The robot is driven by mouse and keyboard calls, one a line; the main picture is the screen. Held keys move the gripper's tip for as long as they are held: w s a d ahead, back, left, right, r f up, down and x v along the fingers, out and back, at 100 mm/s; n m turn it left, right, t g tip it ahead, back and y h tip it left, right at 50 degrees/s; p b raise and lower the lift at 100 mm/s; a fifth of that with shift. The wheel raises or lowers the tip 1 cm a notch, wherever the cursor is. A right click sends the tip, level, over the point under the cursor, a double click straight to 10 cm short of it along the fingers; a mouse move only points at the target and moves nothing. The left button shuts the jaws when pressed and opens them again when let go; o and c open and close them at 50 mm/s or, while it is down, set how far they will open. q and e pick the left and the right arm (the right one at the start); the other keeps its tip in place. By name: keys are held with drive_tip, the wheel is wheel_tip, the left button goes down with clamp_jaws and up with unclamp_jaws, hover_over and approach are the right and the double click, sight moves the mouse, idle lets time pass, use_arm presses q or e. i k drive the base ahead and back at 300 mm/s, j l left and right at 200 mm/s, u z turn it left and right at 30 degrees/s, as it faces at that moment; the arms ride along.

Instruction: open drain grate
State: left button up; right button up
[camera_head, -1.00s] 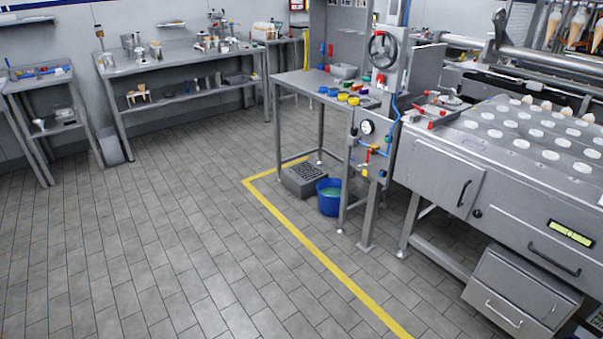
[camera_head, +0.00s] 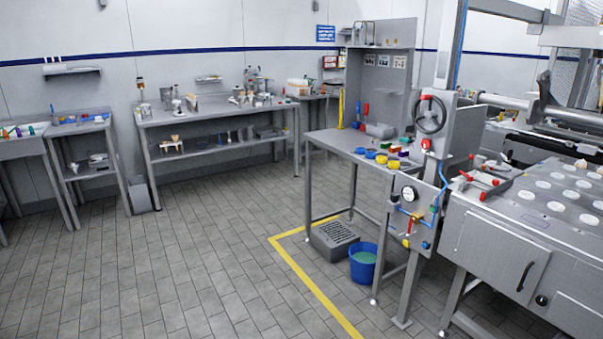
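The drain grate (camera_head: 338,233) is a dark slotted panel on top of a low grey box (camera_head: 334,252) on the floor. The box stands under the steel workbench (camera_head: 345,146), just inside the corner of the yellow floor line. The grate appears to lie flat on the box. A blue bucket (camera_head: 363,262) with greenish contents stands to its right. Neither of my grippers is in view.
Yellow floor tape (camera_head: 307,280) runs around the bench area. The bench carries yellow and blue round parts, with a valve panel (camera_head: 411,211) on its right. A steel machine (camera_head: 540,235) fills the right side. The tiled floor (camera_head: 200,270) at left and centre is clear.

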sight(334, 234)
drive_tip(key=i+j+u, duration=0.25)
drive_tip(key=i, duration=0.9)
drive_tip(key=i+u, duration=0.3)
drive_tip(key=i, duration=0.85)
